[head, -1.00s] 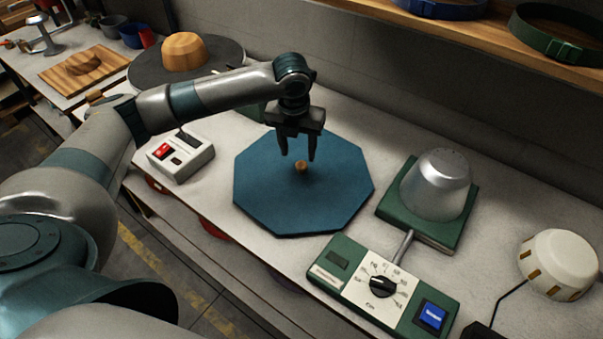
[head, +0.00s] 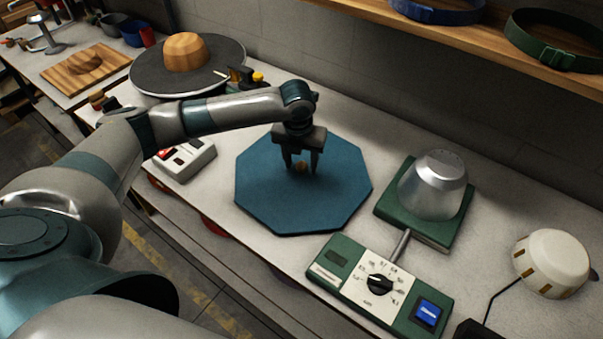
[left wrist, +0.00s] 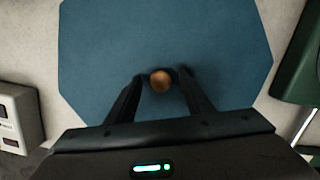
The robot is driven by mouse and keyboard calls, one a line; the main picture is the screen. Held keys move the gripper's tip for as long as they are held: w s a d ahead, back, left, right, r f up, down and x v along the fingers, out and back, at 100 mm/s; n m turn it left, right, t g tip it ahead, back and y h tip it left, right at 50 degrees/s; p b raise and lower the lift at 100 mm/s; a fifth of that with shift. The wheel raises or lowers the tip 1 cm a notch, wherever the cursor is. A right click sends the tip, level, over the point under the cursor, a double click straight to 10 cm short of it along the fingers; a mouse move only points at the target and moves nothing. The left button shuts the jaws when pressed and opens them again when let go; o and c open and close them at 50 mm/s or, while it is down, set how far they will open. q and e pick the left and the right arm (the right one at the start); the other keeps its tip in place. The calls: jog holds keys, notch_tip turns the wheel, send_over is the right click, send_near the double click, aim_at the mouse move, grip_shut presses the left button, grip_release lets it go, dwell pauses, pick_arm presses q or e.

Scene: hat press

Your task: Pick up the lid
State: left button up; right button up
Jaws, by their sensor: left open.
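The lid (head: 265,200) is a flat blue octagonal plate lying on the bench, with a small round wooden knob (head: 301,168) at its middle. It also shows in the left wrist view (left wrist: 105,50), with the knob (left wrist: 160,81) near the picture's middle. My left gripper (head: 302,171) points down over the lid, open, with one finger on either side of the knob. In the left wrist view the fingertips (left wrist: 162,80) flank the knob with a gap showing beside it. My right gripper is in neither view.
A silver metal dome (head: 433,185) on a green base and a green control box (head: 380,283) with dial and blue button stand right of the lid. A white switch box (head: 188,158) stands left. A wooden hat block (head: 185,52) sits on a grey disc behind.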

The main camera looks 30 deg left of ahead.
aim_at(301, 165)
pick_arm(q)
grip_shut()
jog(key=shift+r, duration=0.15)
jog(key=shift+w+r, duration=0.1)
jog(key=shift+r, duration=0.4)
notch_tip(301, 165, up, 8)
jog(key=b, duration=0.2)
jog(key=shift+f+b, duration=0.25)
jog(key=shift+b, duration=0.15)
jog(key=shift+r, duration=0.7)
jog(key=shift+s+f, duration=0.1)
jog(key=shift+s, duration=0.1)
